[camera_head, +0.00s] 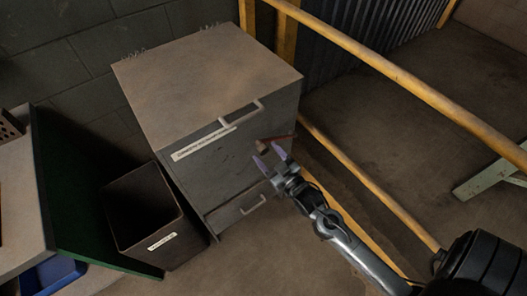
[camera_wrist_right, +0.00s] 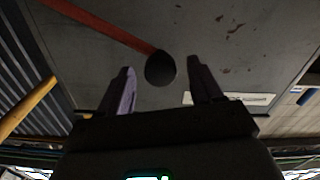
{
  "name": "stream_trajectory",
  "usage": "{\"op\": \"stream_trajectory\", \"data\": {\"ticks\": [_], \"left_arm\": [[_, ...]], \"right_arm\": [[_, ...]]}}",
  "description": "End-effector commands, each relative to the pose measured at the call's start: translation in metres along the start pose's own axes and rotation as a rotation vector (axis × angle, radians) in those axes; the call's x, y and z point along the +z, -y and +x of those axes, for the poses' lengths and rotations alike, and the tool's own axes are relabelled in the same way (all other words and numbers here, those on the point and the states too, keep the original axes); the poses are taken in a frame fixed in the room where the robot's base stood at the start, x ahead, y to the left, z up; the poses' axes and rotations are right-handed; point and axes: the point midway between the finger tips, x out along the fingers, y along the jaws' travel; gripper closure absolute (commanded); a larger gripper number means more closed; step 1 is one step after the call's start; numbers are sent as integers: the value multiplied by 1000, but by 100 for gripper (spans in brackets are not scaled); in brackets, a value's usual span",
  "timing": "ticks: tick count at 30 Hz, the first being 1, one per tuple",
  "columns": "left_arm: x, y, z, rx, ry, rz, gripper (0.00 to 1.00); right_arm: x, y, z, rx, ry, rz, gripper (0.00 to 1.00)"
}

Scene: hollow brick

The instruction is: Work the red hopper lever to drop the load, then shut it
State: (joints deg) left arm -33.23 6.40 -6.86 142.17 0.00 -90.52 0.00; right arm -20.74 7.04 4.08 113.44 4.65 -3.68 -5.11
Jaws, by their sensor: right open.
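The grey hopper (camera_head: 205,85) is a boxy cabinet with a white label strip and handles on its front. The red lever (camera_head: 280,137) is on its front face near the right edge; in the right wrist view the red bar (camera_wrist_right: 100,27) slants down to a round dark knob (camera_wrist_right: 160,69). My right gripper (camera_head: 270,157) is at the front face by the lever's knob end. In the wrist view its two purple-grey fingers (camera_wrist_right: 160,90) are apart, with the knob ahead and between them. I cannot tell whether they touch it. My left gripper is not in view.
A dark open bin (camera_head: 146,212) with a white label stands left of the hopper. A green panel (camera_head: 75,215) and a blue container (camera_head: 55,272) are farther left. Yellow rails (camera_head: 400,85) run along the right side. Bare floor lies in front.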

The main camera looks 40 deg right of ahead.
Motion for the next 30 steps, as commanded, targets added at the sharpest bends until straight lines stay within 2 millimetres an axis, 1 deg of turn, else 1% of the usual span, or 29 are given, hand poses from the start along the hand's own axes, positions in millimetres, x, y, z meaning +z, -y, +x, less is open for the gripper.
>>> {"op": "stream_trajectory", "data": {"ticks": [1, 6, 11, 18, 20, 30], "left_arm": [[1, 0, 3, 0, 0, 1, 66], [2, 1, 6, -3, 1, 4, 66], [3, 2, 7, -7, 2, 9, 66], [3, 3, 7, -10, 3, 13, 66], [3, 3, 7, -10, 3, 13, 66], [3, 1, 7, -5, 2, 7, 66]], "right_arm": [[1, 0, 7, 0, -2, 0, 35], [1, 0, 21, 0, -1, 0, 35], [0, 0, 26, -1, 0, 0, 35], [0, 0, 26, -1, 0, 0, 35], [0, 0, 26, -1, 0, 0, 43], [0, 0, 26, -1, 0, 0, 95]]}}
